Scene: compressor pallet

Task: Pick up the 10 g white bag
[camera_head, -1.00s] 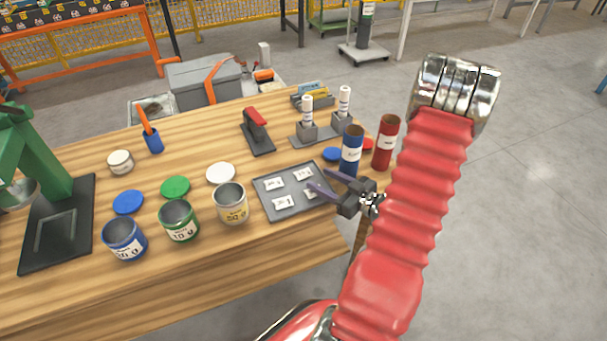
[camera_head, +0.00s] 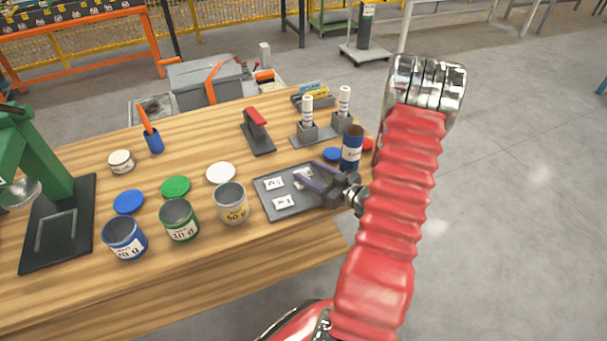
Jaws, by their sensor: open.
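Small white bags lie on a dark grey tray (camera_head: 268,208) near the right end of the wooden bench. One white bag (camera_head: 275,184) is at the tray's left and another white bag (camera_head: 283,202) at its front; both are clear of my gripper. Their printed labels are too small to read, so I cannot tell which is 10 g. My gripper (camera_head: 304,178) reaches in from the right over the tray's right half, its purple fingers apart and pointing left. It partly covers the bags at the back and right. I see nothing held.
A blue tube (camera_head: 351,148) stands close behind my gripper. White bottles in a grey stand (camera_head: 310,135) are farther back. A yellow-labelled can (camera_head: 231,203) stands just left of the tray, with green (camera_head: 179,221) and blue (camera_head: 125,240) cans beyond. A red-handled stapler-like tool (camera_head: 257,131) lies behind.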

